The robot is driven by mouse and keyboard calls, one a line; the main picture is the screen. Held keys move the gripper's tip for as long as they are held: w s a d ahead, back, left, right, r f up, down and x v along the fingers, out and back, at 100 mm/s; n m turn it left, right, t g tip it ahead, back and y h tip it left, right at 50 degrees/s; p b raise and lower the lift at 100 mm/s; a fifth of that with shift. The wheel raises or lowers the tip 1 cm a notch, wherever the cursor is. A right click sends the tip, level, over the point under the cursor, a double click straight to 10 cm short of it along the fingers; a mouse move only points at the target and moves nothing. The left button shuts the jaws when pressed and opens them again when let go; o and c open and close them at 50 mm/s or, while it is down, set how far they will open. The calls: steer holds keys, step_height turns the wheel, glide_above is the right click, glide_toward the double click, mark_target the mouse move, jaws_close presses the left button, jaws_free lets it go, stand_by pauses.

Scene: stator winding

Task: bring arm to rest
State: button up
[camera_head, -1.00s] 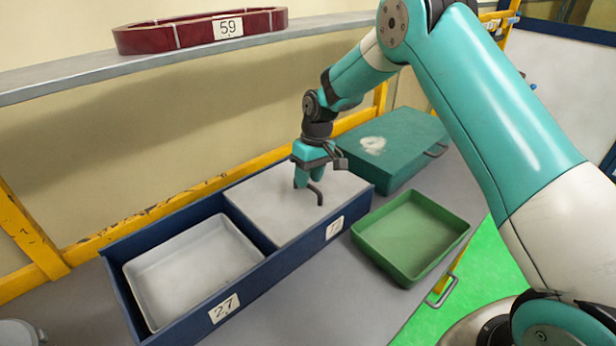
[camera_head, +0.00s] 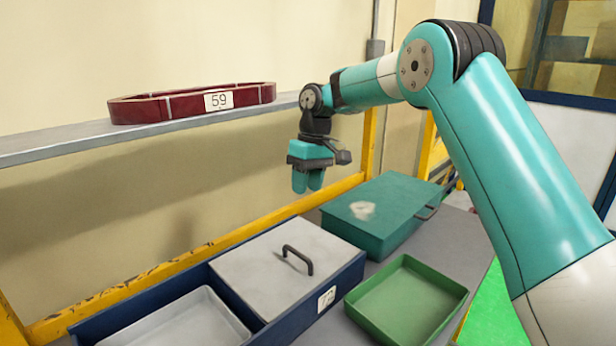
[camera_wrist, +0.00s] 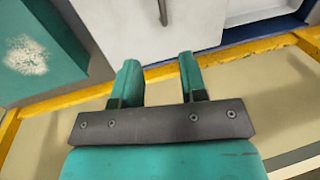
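My gripper (camera_head: 308,181) hangs fingers-down above the bench, in front of the wall and the yellow rail. In the wrist view its two teal fingers (camera_wrist: 158,75) stand apart with nothing between them. The nearest thing below is the blue bin's light grey lid (camera_head: 270,280) with a dark bar handle (camera_head: 298,259). The handle also shows at the top of the wrist view (camera_wrist: 163,12). The gripper is clear of the lid and handle.
A teal case (camera_head: 385,232) stands right of the blue bin (camera_head: 350,273). A green tray (camera_head: 408,304) sits in front of it. A white tray (camera_head: 172,325) lies in the bin's left part. A shelf (camera_head: 60,147) at left holds a red ring labelled 59 (camera_head: 150,110).

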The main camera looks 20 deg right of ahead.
steer(key=shift+w+d+r, duration=0.1)
steer(key=shift+d+r, duration=0.05)
steer(key=shift+r, duration=0.75)
